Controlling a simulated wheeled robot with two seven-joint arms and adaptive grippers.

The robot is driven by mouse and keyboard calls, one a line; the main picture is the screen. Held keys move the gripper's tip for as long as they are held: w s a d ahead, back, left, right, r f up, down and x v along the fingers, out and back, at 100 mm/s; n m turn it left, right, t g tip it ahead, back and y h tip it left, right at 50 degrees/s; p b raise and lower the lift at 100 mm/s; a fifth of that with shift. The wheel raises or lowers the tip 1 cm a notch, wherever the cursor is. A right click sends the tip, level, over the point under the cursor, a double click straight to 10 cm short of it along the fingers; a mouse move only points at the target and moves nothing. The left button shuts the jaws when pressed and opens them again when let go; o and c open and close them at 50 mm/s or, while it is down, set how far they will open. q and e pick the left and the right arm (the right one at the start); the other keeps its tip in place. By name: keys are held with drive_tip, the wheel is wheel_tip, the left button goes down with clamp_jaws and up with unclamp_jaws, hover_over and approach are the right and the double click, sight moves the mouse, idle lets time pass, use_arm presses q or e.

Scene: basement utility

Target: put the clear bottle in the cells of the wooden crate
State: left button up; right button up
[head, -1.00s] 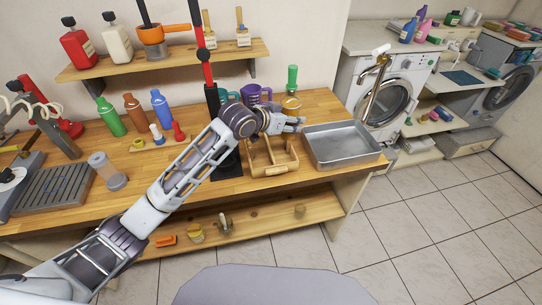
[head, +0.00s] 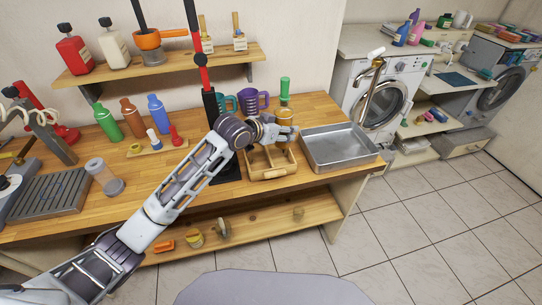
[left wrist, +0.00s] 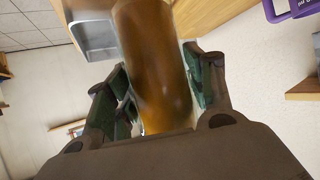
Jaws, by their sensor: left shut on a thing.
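The bottle (head: 286,115) stands on the workbench behind the wooden crate, and its see-through-looking body appears amber-brown. A green part shows right above it; I cannot tell if it is its cap. My left gripper (head: 283,133) is shut on the bottle's body. In the left wrist view the bottle (left wrist: 155,65) fills the space between the fingers of the left gripper (left wrist: 157,85). The wooden crate (head: 272,174) with divided cells sits in front, at the bench's front edge, partly hidden by my wrist. My right gripper is not in view.
A grey metal tray (head: 342,165) stands right of the crate. Purple (head: 248,101) and teal mugs stand behind my wrist. A red and black upright post (head: 203,75) rises nearby.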

use_arm(q)
drive_tip(key=shift+f, duration=2.95)
drive_tip(key=shift+f, duration=0.1)
drive_tip(key=shift+f+p, duration=0.4)
drive_tip(key=shift+f, duration=1.4)
drive_tip(key=o, duration=1.4)
drive_tip(key=shift+f, duration=0.2)
drive_tip(key=shift+o, duration=0.2)
drive_tip(key=shift+r, duration=0.15)
drive_tip(key=shift+s+a, duration=0.1)
drive_tip(key=v, duration=1.1)
drive_tip(key=shift+s+a+b, duration=0.25)
drive_tip(key=shift+s+b, duration=0.05)
drive_tip(key=shift+b, duration=0.1)
